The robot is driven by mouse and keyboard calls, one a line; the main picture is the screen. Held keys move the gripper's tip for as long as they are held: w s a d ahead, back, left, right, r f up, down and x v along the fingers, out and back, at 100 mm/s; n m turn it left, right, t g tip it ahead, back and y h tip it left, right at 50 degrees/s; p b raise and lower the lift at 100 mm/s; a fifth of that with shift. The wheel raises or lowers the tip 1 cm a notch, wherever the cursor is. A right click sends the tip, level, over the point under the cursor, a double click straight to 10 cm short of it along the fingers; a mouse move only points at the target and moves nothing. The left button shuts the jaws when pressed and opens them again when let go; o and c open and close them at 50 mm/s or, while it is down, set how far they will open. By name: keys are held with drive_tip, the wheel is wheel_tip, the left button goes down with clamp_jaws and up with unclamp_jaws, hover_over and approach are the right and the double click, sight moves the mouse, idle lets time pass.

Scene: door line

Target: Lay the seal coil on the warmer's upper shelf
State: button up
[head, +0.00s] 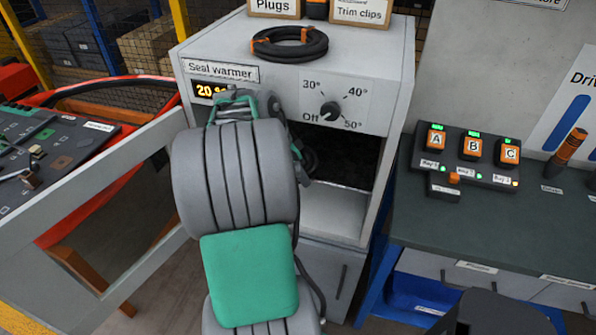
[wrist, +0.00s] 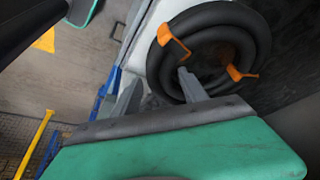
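The seal warmer (head: 275,103) is a light grey cabinet with its door (head: 70,215) swung open to the left. A black coil with orange ties (wrist: 255,40) lies over a dark surface in the wrist view; in the head view a small part of a dark coil (head: 309,160) shows at the upper opening, beside my arm. The dark upper shelf (head: 348,170) is partly hidden by my arm. My gripper (wrist: 160,88) has its fingers apart on either side of the coil's near rim, one inside the ring. A small gap shows at the outer finger.
Another black coil with orange ties (head: 290,45) lies on the warmer's top, in front of the Plugs and Trim clips boxes. A bench (head: 500,225) with A, B and C units stands close right. A control panel (head: 50,150) is left.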

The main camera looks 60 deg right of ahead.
drive_tip(key=shift+r, duration=0.15)
drive_tip(key=shift+w+r, duration=0.1)
drive_tip(key=shift+r, duration=0.15)
drive_tip(key=shift+w+a+r, duration=0.3)
drive_tip(key=shift+a+r, duration=0.15)
drive_tip(key=shift+r, duration=0.1)
drive_tip(key=shift+w+a+r, duration=0.3)
drive_tip(key=shift+a+r, duration=0.1)
drive_tip(key=shift+r, duration=0.1)
drive_tip(key=w+a+n+t+b, duration=0.1)
drive_tip(key=w+a+n+t, duration=0.1)
drive_tip(key=w+a+n, duration=0.65)
drive_tip(key=w+a+n+t+b, duration=0.2)
drive_tip(key=w+a+n, duration=0.15)
drive_tip(key=a, duration=0.95)
drive_tip(key=s+a+f+n+t+y, duration=0.1)
drive_tip(key=a+f+n+t+y, duration=0.1)
drive_tip(key=a+n, duration=1.1)
drive_tip(key=a+y, duration=0.1)
drive_tip(key=a, duration=0.5)
drive_tip(key=shift+s+a+f+n+y, duration=0.15)
drive_tip(key=shift+n+y, duration=0.15)
drive_tip(key=shift+c, duration=0.3)
